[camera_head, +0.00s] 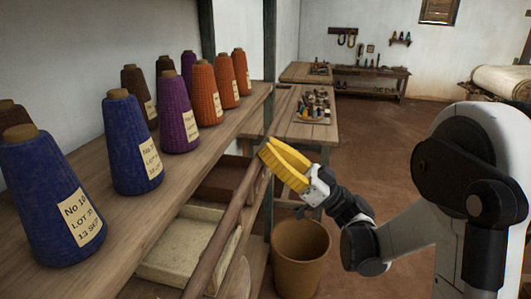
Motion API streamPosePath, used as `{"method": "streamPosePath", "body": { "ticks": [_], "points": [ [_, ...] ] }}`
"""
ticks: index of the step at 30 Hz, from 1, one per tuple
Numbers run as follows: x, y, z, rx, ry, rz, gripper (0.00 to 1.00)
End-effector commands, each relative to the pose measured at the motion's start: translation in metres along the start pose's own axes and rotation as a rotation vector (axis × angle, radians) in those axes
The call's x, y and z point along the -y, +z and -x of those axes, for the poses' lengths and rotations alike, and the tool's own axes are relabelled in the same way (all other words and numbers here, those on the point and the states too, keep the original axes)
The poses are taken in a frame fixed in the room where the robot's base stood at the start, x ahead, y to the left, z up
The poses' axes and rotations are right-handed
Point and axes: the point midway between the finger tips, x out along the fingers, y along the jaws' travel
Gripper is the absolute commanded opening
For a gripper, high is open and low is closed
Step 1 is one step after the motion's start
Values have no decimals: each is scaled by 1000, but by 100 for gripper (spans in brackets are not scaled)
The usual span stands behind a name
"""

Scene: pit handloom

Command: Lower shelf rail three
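A long round wooden rail (228,217) runs along the front of the shelf unit, just below the edge of the upper board (235,122). It slopes across the picture from near my gripper down to the bottom edge. My gripper (265,148) has yellow fingers and is at the far end of the rail, close to the front edge of the board. The fingers lie near each other, and their tips overlap the rail's far end in the picture. I cannot tell whether they touch or hold it. No number on the rail is visible.
Several labelled thread cones, blue (131,142), purple (178,117) and orange (205,95), stand on the upper board. A pale tray (178,270) lies on the lower shelf. A brown bucket (300,262) stands on the floor below my gripper. A table (290,132) is behind.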

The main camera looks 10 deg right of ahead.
Motion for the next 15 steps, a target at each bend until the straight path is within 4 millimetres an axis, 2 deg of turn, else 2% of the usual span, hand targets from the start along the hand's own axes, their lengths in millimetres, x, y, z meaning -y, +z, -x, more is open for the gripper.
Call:
{"method": "streamPosePath", "body": {
  "ticks": [15],
  "points": [
    [0,6,7,2,0,0,0]
  ]
}}
